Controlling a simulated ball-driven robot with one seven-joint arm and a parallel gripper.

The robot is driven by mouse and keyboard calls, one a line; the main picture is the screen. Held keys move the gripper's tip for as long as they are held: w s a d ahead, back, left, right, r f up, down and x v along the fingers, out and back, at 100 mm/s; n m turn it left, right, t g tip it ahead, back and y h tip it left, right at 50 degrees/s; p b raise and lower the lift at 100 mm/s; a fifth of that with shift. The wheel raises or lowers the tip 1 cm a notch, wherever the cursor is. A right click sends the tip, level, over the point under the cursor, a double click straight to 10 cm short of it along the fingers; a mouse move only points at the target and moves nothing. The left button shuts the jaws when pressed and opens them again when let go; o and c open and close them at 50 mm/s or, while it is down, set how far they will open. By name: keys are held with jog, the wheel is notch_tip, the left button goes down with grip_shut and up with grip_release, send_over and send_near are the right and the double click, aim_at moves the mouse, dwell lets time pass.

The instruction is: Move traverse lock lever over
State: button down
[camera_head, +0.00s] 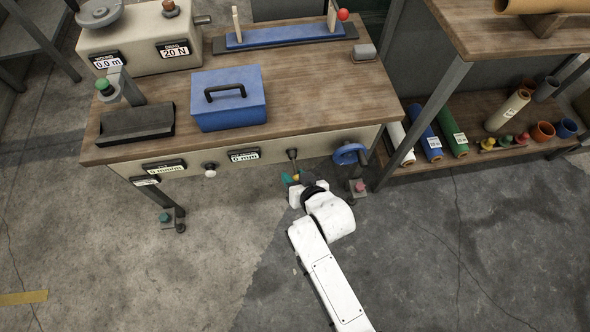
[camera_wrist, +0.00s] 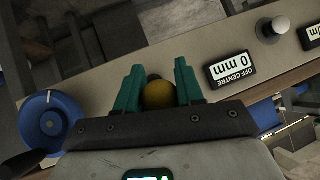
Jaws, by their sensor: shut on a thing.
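The traverse lock lever (camera_head: 292,157) is a short dark lever on the bench's front panel, with a yellow ball knob at its end. In the wrist view the yellow knob (camera_wrist: 158,95) sits between the two green fingers of my gripper (camera_wrist: 157,88). My gripper (camera_head: 293,178) is shut on the knob, in front of the panel. Most of the lever's shaft is hidden behind the knob in the wrist view.
A blue handwheel (camera_head: 350,153) is close on the right of the lever; it also shows in the wrist view (camera_wrist: 50,122). Left of the lever is an "off centre" display (camera_head: 244,155) reading 0 mm, then a pale knob (camera_head: 210,169). A blue box (camera_head: 228,108) stands on the bench.

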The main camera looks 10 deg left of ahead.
jog(key=shift+w+r+g+h+p, duration=0.1)
jog(key=shift+r+g+h+p, duration=0.5)
jog(key=shift+p, duration=1.05)
jog(key=shift+r+g+p, duration=0.25)
jog(key=shift+g+p, duration=0.15)
jog(key=c, duration=0.7)
grip_release()
jog(key=shift+w, duration=0.1)
jog(key=shift+c, duration=0.2)
jog(key=p+v, duration=0.3)
jog(key=v, duration=0.7)
jog(key=shift+d+r, duration=0.2)
jog(key=shift+r, duration=0.1)
